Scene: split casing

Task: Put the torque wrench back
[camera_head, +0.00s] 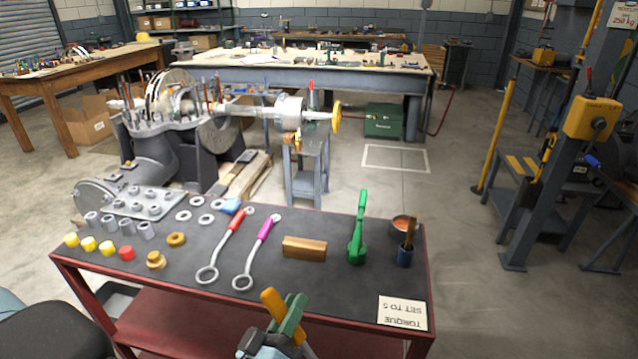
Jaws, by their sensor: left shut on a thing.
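My left gripper (290,318) is at the bottom middle, in front of the cart's near edge. It is shut on an orange-handled tool (271,301), probably the torque wrench. The tool's orange end sticks up to the left past a green part at the jaws; the rest is largely hidden or below the picture. A red-handled ring wrench (236,220) and a magenta-handled ring wrench (267,230) lie side by side on the cart's dark top (320,285). My right gripper is not in view.
A torque card (402,313) lies at the near right corner. Nuts, washers and caps crowd the left. Dark top is bare near the front middle.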

